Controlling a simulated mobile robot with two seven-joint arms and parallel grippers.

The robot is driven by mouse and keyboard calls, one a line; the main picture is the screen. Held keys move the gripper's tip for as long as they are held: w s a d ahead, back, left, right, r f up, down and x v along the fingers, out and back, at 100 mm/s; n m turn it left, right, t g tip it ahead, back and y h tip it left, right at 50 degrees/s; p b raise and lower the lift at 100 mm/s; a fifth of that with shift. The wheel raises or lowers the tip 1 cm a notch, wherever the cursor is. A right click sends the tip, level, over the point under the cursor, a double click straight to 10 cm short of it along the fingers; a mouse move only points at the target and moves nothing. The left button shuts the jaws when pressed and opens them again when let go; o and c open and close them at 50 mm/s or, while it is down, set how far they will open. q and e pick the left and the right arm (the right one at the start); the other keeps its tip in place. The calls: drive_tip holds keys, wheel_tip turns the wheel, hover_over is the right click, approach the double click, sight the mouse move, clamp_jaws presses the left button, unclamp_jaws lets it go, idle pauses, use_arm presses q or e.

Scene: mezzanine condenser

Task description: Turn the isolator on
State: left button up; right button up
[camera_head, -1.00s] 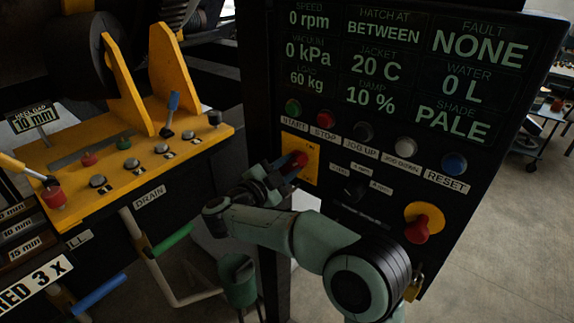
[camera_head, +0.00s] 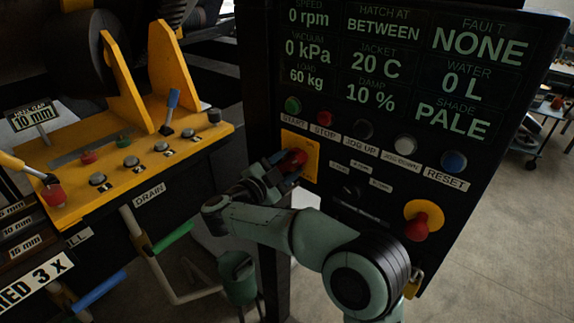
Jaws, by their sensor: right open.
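The isolator is a red rotary handle (camera_head: 294,159) on a yellow plate (camera_head: 313,153), at the left edge of the black control panel. My right gripper (camera_head: 281,170) is at the handle, with its dark fingers open around or right beside it. The fingers partly hide the handle, so I cannot tell whether they touch it, and its exact position is hard to read. My left gripper is out of view.
The panel's display (camera_head: 395,65) reads 0 rpm and fault NONE. Below it is a row of buttons, including a green start button (camera_head: 293,105) and a blue reset button (camera_head: 454,162). A red mushroom button (camera_head: 417,229) sits lower right. A yellow console (camera_head: 120,160) stands left.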

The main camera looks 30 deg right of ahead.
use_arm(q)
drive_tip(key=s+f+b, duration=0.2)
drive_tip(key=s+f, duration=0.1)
use_arm(e)
drive_tip(key=v, duration=1.3)
drive_tip(key=shift+s+a, duration=0.1)
